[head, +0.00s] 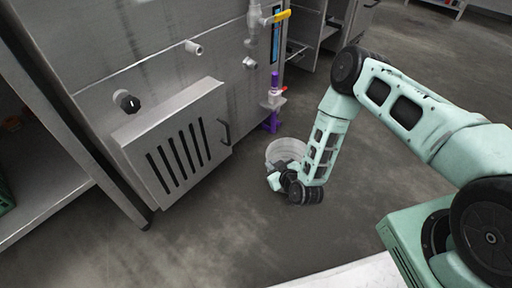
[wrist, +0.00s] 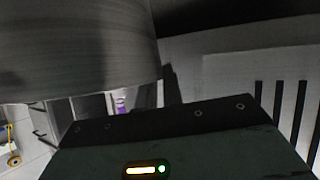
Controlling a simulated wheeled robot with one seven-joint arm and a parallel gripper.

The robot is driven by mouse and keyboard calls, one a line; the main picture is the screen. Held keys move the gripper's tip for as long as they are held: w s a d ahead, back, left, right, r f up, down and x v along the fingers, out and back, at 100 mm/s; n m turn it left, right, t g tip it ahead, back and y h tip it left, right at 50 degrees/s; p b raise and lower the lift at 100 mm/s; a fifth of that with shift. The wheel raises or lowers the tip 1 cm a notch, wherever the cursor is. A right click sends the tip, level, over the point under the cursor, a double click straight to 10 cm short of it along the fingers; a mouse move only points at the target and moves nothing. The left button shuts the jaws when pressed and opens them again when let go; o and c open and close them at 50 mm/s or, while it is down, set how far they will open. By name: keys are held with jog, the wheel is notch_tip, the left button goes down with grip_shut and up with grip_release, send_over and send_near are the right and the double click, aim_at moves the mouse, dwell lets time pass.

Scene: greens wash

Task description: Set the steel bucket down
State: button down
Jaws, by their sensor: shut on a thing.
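The steel bucket (head: 287,150) is at the floor beside the steel machine in the head view, partly hidden behind my wrist. Its curved grey wall (wrist: 75,45) fills the upper left of the wrist view. My gripper (head: 277,178) is at the near side of the bucket and shut on it. The fingers are mostly hidden, and the exact grip point does not show. I cannot tell whether the bucket's base touches the floor.
A steel machine (head: 150,60) with a slotted panel (head: 178,150) stands at the left. A purple pipe with a valve (head: 272,100) rises just behind the bucket. A steel shelf (head: 50,190) is at far left. Grey floor (head: 220,235) is clear in front.

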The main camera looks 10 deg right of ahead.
jog(key=w+a+f+b, duration=0.1)
jog(key=w+b, duration=0.3)
jog(key=w, duration=0.4)
jog(key=w+a+f+b, duration=0.2)
jog(key=w+b, duration=0.3)
jog(key=w, duration=0.3)
jog(key=shift+a+f, duration=0.2)
jog(key=shift+a, duration=0.25)
jog(key=c, duration=1.5)
grip_release()
jog(key=shift+s, duration=0.1)
